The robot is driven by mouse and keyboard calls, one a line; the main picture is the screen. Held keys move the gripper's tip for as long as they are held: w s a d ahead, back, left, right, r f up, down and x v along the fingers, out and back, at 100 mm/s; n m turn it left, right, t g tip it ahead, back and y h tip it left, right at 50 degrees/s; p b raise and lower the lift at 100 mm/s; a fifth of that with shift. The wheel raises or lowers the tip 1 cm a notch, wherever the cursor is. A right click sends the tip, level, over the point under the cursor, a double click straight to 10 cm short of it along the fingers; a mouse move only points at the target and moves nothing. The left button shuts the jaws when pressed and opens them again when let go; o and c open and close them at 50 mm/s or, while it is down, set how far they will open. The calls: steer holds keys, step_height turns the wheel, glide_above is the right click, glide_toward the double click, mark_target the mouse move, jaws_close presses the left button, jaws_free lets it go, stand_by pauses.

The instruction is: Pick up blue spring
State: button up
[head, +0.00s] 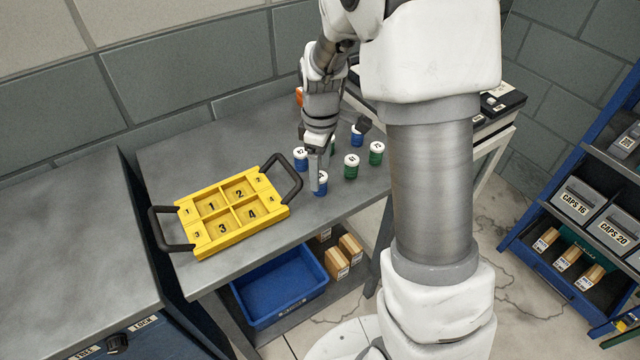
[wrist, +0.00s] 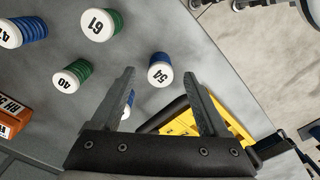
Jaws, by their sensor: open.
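Blue springs with white numbered caps stand upright on the grey bench. One, capped 54 in the wrist view (wrist: 160,73), lies just beyond my open fingertips, between them in the picture; it seems to be the front one in the head view (head: 320,187), partly covered by a finger. A second blue spring (head: 300,160) stands behind it to the left; a blue one is mostly hidden by the left finger in the wrist view (wrist: 128,103). A third (head: 357,137) is farther right. My gripper (wrist: 160,75) is open and empty, pointing down over the group.
Green springs (head: 351,168) (head: 376,155) stand close by on the right. A yellow tray (head: 262,222) with numbered compartments and black handles lies left of the springs. An orange box (wrist: 14,118) is at the wrist view's left. A blue bin (head: 283,285) sits below.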

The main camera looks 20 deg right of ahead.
mark_target(321, 176)
steer(key=shift+f, duration=1.55)
jaws_close()
